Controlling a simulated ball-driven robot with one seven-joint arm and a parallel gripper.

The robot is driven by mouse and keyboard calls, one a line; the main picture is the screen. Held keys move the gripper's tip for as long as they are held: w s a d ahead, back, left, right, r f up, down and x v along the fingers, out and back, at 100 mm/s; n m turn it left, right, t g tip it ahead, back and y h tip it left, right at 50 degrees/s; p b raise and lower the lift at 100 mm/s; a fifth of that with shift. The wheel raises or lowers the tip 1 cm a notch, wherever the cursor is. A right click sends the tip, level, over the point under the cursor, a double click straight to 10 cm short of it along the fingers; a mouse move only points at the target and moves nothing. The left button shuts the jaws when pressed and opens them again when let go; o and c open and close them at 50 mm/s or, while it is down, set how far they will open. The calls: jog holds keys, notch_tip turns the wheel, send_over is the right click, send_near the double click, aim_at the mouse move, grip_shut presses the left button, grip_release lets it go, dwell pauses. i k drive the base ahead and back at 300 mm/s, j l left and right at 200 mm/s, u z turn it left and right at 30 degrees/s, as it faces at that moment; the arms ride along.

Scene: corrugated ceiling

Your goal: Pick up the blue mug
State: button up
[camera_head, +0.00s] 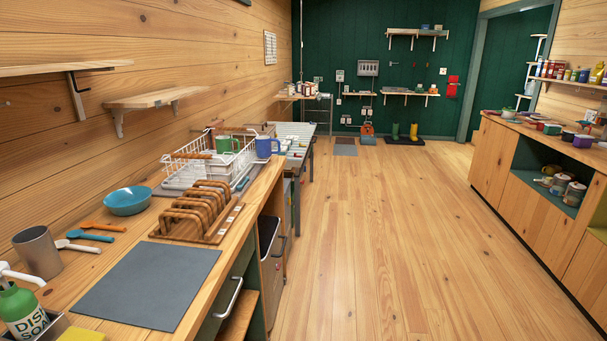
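A blue mug (267,147) shows at the far right end of the left counter, upright, close to the right side of a white wire dish rack (212,160). Its handle side and base are hard to make out at this size. A green mug (226,144) sits in the rack, left of the blue one. My gripper is not in view.
The left counter (262,188) also holds a wooden rack (200,211), a blue bowl (128,201), a grey mat (148,286), utensils, a metal cup (37,252) and a dish soap bottle (22,312). The wooden floor (380,220) between the counters is clear.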

aim_at(263, 143)
jog(key=i+l, duration=0.1)
jog(key=i, duration=0.8)
jog(key=i+l, duration=0.15)
jog(key=i, duration=0.75)
